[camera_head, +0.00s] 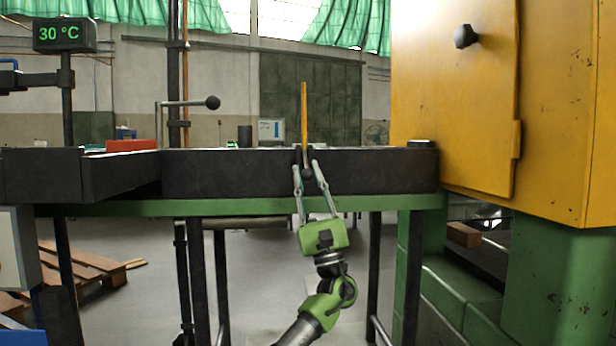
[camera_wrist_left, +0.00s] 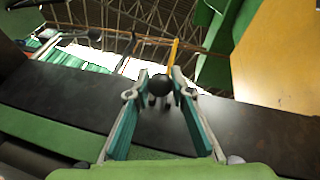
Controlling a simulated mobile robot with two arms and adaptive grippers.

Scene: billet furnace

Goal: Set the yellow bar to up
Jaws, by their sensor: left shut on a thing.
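The yellow bar (camera_head: 304,114) stands upright above the dark front rail of the table in the head view. In the left wrist view, the bar (camera_wrist_left: 172,58) rises behind a black ball knob (camera_wrist_left: 159,86). The knob also shows in the head view (camera_head: 307,174), just below the bar's lower end, in front of the rail. My left gripper (camera_head: 306,166) reaches up from below with its fingers on both sides of the knob, shut on it. The link between knob and bar is partly hidden by the fingertips. My right gripper is not in view.
The dark rail (camera_head: 220,172) runs along the green-edged table. A yellow furnace cabinet (camera_head: 455,110) with a black knob (camera_head: 465,36) stands at the right. A black-balled lever (camera_head: 212,102) and a display reading 30 °C (camera_head: 65,35) are at the left. Wooden pallets (camera_head: 85,268) lie below.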

